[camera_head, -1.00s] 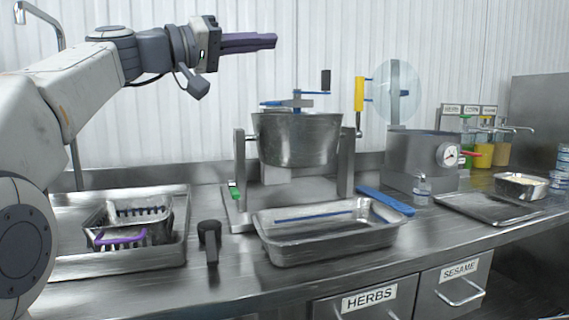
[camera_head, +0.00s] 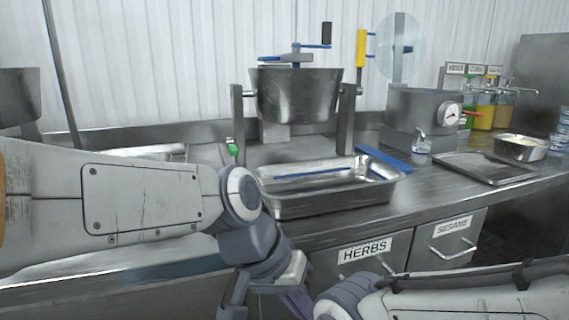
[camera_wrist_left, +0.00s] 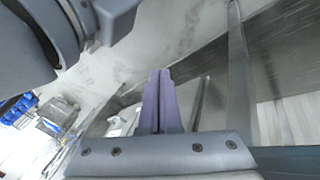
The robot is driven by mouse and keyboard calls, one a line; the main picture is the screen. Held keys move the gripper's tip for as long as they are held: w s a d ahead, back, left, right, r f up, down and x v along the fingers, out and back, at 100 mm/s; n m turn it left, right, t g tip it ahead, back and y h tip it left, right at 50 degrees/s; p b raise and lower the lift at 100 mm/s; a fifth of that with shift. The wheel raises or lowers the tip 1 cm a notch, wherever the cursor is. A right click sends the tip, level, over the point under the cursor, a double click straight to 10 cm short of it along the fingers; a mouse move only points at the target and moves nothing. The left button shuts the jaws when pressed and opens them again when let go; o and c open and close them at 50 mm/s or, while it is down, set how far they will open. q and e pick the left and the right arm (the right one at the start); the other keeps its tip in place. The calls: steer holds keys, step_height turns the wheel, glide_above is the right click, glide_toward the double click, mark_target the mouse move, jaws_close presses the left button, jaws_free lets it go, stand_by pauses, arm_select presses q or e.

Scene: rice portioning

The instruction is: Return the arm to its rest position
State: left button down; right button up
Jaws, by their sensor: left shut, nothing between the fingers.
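My left arm comes in from the left and crosses low in front of the counter in the head view. Its gripper (camera_head: 293,303) points down at the bottom edge, where its tips are cut off. In the left wrist view the purple fingers (camera_wrist_left: 160,95) lie together, shut, with nothing between them. My right arm (camera_head: 470,292) lies across the bottom right, and its gripper does not show.
A steel tray (camera_head: 330,203) stands on the counter, close behind my left wrist. Behind it are a steel pot (camera_head: 297,98) with a crank and a blue-handled tool (camera_head: 385,157). Drawers labelled HERBS (camera_head: 364,250) and SESAME (camera_head: 452,228) face the front.

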arm_select(q)
steer(key=s+a+f+m+g+y, duration=0.1)
steer(key=s+a+f+m+y, duration=0.25)
steer(key=s+a+f, duration=0.55)
step_height(320, 180, down, 11)
steer(key=s+b, duration=0.1)
steer(key=b, duration=0.9)
step_height(320, 180, up, 38)
steer(key=p, duration=3.8)
steer(key=shift+d+y, duration=0.4)
steer(key=shift+y, duration=0.05)
